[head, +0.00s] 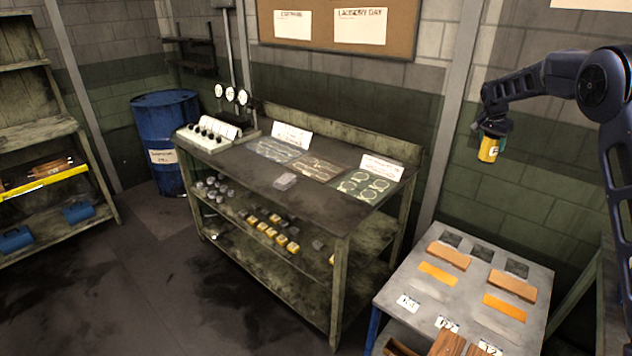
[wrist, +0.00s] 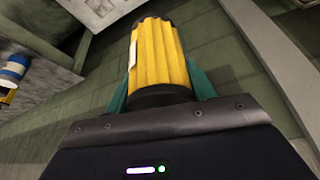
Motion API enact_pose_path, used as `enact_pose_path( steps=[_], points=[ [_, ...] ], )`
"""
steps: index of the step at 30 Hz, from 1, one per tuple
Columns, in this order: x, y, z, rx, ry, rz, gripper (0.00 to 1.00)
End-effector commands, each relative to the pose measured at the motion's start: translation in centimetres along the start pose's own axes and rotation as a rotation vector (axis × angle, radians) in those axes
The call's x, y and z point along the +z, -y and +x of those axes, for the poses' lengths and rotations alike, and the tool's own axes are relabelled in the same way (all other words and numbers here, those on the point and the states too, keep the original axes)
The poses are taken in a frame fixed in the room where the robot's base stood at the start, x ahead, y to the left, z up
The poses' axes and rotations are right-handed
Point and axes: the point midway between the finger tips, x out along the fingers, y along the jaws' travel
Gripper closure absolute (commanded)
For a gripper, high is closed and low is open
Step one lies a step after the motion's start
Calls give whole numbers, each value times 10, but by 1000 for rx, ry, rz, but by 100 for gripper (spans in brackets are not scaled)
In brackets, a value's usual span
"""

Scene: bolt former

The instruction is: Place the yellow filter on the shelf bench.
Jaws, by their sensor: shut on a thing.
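The yellow filter (head: 489,148) hangs from my gripper (head: 492,130) at the right of the head view, in the air in front of the wall. In the wrist view the ribbed yellow filter (wrist: 160,55) with a dark end sits between the greenish fingers, and my gripper is shut on it. The shelf bench (head: 312,196) stands in the middle of the head view, with a dark top and lower shelves. My gripper is to the right of the bench and higher than its top, well apart from it.
On the bench are a control box (head: 206,134), a small grey block (head: 285,181), cards and flat rings. Small parts fill its middle shelf. A grey table (head: 400,270) with orange and brown blocks stands at right. A blue drum (head: 166,135) is at back left.

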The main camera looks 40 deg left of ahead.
Motion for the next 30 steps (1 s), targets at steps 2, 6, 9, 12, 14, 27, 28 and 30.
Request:
enact_pose_path(
  steps=[2, 6, 9, 12, 14, 27, 28, 30],
  points=[
    [24, 28, -10, -17, 0, -41, 69],
    [66, 69, -27, -44, 0, -107, 69],
    [97, 97, -40, -64, 0, -153, 69],
    [130, 124, -54, -84, 1, -201, 69],
    [150, 139, -62, -96, 1, -229, 69],
    [308, 228, -129, -184, 2, -433, 69],
    [319, 232, -134, -189, 2, -447, 69],
    [345, 243, -145, -203, 2, -479, 69]
  ],
)
